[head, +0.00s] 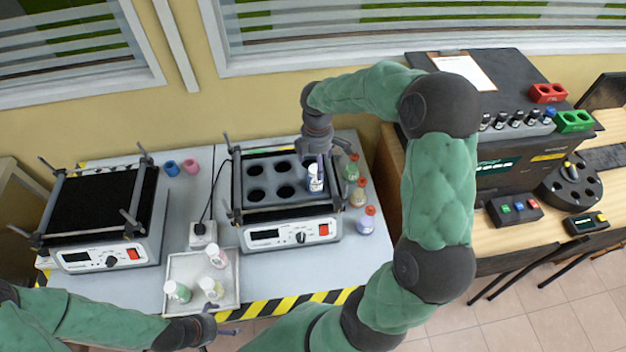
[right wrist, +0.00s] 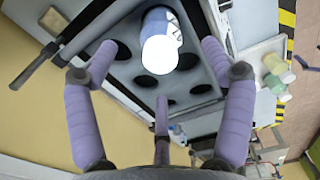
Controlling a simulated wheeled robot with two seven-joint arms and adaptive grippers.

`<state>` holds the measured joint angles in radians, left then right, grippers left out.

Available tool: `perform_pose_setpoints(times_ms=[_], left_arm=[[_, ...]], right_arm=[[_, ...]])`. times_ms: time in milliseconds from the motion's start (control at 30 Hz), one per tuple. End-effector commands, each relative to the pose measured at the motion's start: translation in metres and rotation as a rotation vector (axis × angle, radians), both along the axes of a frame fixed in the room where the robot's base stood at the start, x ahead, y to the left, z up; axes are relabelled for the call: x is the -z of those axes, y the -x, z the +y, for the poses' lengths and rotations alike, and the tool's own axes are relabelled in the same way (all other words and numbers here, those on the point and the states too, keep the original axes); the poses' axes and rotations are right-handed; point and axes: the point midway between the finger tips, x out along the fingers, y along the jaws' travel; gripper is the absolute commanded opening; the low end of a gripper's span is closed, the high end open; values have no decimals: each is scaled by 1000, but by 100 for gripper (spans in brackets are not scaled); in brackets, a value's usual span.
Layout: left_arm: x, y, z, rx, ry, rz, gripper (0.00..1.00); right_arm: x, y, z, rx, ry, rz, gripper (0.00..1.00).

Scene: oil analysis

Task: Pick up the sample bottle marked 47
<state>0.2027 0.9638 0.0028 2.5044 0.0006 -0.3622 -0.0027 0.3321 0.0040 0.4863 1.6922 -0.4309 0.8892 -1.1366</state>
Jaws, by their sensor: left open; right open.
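A white-capped bottle with a blue and white label (head: 315,178) stands in a hole at the right side of the holed block on the right-hand shaker (head: 287,236). The same bottle shows large in the right wrist view (right wrist: 161,43); I cannot read the number on its label. My right gripper (head: 320,165) is just above and behind it, with its fingers spread and nothing between them. My left gripper (head: 222,320) is open and empty at the table's front edge, just below the white tray (head: 232,300).
Several orange-capped flasks (head: 365,220) stand right of the shaker. A second shaker (head: 95,255) is at left. A black analyser (head: 480,150) occupies the wooden table at right.

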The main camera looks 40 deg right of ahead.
Motion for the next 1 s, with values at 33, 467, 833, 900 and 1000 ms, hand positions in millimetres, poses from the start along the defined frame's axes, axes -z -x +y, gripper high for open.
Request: perform_pose_setpoints(times_ms=[33,467,833,900,1000], left_arm=[[2,0,0,0,0,-1,100],[8,-1,0,-1,0,-2,100],[13,-1,0,-1,0,-2,100],[13,-1,0,-1,0,-2,100],[13,-1,0,-1,0,-2,100]], right_arm=[[8,0,0,0,0,1,82],[40,-1,2,0,-1,3,82],[71,-2,2,1,0,-1,82],[71,-2,2,1,0,-1,82],[71,-2,2,1,0,-1,65]])
